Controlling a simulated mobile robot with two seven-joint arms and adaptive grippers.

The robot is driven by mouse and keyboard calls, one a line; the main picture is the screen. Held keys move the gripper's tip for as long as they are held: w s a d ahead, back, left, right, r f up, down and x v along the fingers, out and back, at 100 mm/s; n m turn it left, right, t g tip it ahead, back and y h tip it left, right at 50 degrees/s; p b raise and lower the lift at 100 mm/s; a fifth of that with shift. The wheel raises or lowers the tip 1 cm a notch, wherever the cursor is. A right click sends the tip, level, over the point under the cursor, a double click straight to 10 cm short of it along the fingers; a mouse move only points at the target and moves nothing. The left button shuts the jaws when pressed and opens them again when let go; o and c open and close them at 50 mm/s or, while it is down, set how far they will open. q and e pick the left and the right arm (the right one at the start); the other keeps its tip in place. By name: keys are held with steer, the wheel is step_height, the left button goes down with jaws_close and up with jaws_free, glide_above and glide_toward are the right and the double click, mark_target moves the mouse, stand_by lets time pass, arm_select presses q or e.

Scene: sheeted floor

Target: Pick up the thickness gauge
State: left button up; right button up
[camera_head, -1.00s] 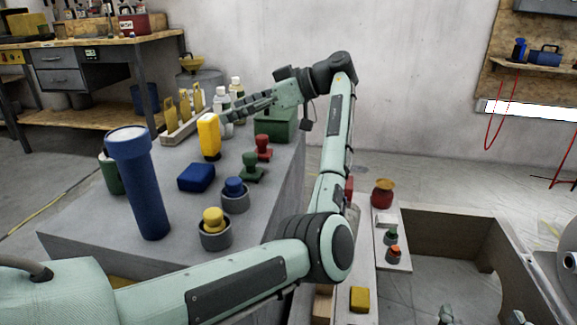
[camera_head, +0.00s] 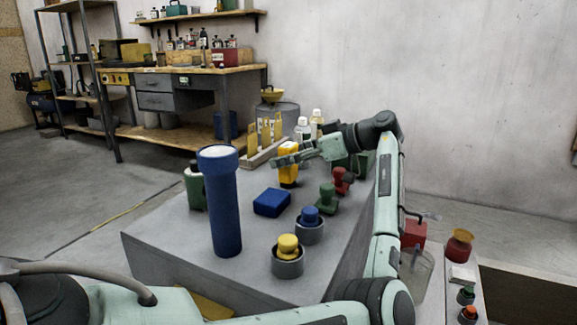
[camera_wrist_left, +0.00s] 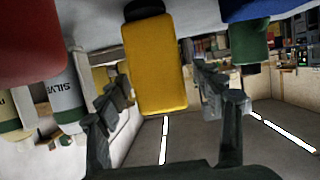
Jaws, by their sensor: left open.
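The thickness gauge, which I take to be the yellow upright block (camera_head: 289,173) with a dark base, stands on the grey table. In the left wrist view, which is upside down, the yellow block (camera_wrist_left: 156,65) fills the space between the fingers. My left gripper (camera_head: 285,159) reaches in from the right at the height of its upper part. Its fingers (camera_wrist_left: 168,100) are open, one on each side of the block. A gap shows on the right side; contact on the left is unclear. My right gripper is not in view.
A blue box (camera_head: 272,203) lies in front of the gauge. A tall blue cylinder (camera_head: 222,205) stands at left. Red (camera_head: 341,180) and green (camera_head: 327,198) knobbed pieces stand close at right. A rack with yellow pieces (camera_head: 264,151) and white bottles (camera_head: 303,129) are behind.

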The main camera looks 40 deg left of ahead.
arm_select(q)
steer(key=c, duration=1.4)
steer(key=shift+r, duration=0.1)
